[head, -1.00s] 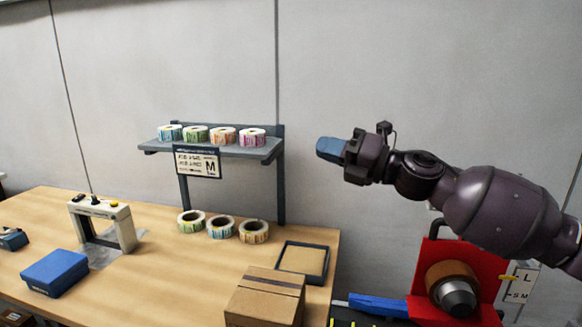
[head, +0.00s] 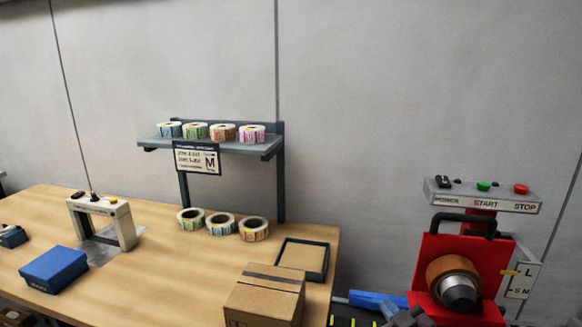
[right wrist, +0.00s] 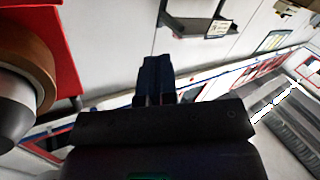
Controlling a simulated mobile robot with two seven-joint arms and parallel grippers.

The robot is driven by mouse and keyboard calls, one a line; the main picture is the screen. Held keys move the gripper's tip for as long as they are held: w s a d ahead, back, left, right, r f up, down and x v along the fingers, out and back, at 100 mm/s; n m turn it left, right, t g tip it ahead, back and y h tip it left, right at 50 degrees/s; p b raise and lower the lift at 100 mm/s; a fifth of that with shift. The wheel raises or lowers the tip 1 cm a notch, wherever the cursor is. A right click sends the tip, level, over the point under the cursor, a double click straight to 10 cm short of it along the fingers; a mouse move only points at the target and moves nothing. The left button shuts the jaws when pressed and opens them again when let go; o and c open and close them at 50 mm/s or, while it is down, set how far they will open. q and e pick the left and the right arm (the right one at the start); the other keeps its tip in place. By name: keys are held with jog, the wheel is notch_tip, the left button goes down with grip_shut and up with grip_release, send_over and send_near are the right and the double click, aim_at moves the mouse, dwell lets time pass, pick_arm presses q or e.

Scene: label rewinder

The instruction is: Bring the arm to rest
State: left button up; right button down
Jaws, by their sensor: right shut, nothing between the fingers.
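My right gripper (right wrist: 155,82) shows in the right wrist view with its two dark blue fingers together and nothing between them. In the head view only a small dark grey part of my right arm or gripper (head: 406,316) shows at the bottom edge, in front of the red label rewinder (head: 425,270). The rewinder's spindle, a grey cone with a brown ring (head: 452,275), is to the right of it. The spindle also shows at the left edge of the right wrist view (right wrist: 28,80). My left gripper is not in view.
A control box (head: 484,197) with START and STOP buttons stands above the rewinder. The wooden table (head: 150,270) at the left holds a cardboard box (head: 262,305), a tray (head: 323,262), label rolls (head: 220,225) and a blue box (head: 54,268). A shelf (head: 215,146) bears more rolls.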

jog(key=s+d+f+m+g+h, duration=0.2)
jog(key=s+d+f+m, duration=0.1)
jog(key=s+f, duration=0.7)
jog(key=s+d+f+m+g+h, duration=0.2)
jog(key=s+d+f+m+g, duration=0.1)
jog(key=s+f, duration=0.8)
jog(key=shift+s+d+m+h+b, duration=0.35)
jog(key=shift+s+d, duration=0.35)
jog(key=shift+s, duration=0.5)
jog(key=shift+w+r, duration=0.1)
